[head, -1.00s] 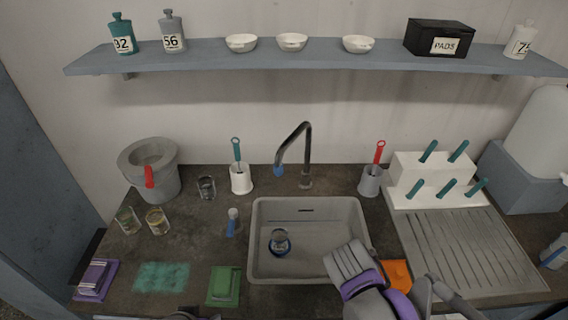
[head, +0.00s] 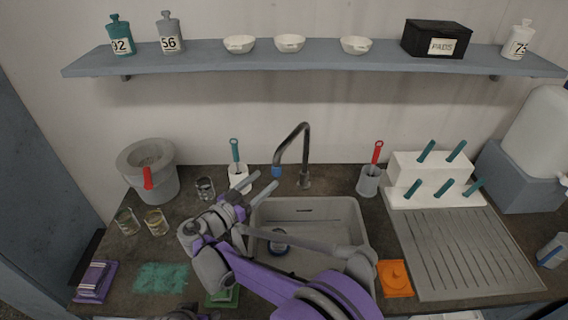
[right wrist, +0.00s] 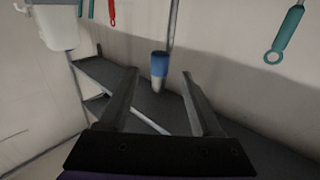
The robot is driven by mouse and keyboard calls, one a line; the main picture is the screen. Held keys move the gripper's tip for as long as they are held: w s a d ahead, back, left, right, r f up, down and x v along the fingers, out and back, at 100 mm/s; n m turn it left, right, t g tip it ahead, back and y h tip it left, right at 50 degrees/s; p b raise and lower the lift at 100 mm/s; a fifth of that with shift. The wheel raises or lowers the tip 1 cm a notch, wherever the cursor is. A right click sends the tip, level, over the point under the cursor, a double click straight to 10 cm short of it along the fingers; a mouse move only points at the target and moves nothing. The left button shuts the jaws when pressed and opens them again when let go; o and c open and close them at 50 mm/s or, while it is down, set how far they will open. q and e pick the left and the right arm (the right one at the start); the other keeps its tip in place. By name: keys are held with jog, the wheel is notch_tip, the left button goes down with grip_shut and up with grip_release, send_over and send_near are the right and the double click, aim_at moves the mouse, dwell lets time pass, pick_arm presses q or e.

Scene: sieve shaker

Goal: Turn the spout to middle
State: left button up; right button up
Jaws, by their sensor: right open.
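The tap (head: 305,155) is a dark curved pipe behind the sink (head: 325,217). Its spout bends over to the left and ends in a blue tip (head: 277,171), left of the tap's base. My right gripper (head: 267,180) reaches up from the sink's left side, with its fingers apart and empty just below and left of the blue tip. In the right wrist view, the blue tip (right wrist: 160,64) shows between and a little beyond the open fingertips (right wrist: 158,75). A small part of what seems my left gripper (head: 182,313) shows at the bottom edge; its fingers are unclear.
A white holder (head: 238,175) with a teal-handled brush stands close left of the spout. A grey holder (head: 369,182) with a red-handled brush stands right. A blue-rimmed glass (head: 279,245) is in the sink. My right forearm covers the sink's front.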

jog(key=p+x, duration=0.1)
jog(key=x, duration=0.8)
jog(key=shift+w+d, duration=0.2)
jog(key=shift+w, duration=0.05)
grip_shut()
dwell(1.0)
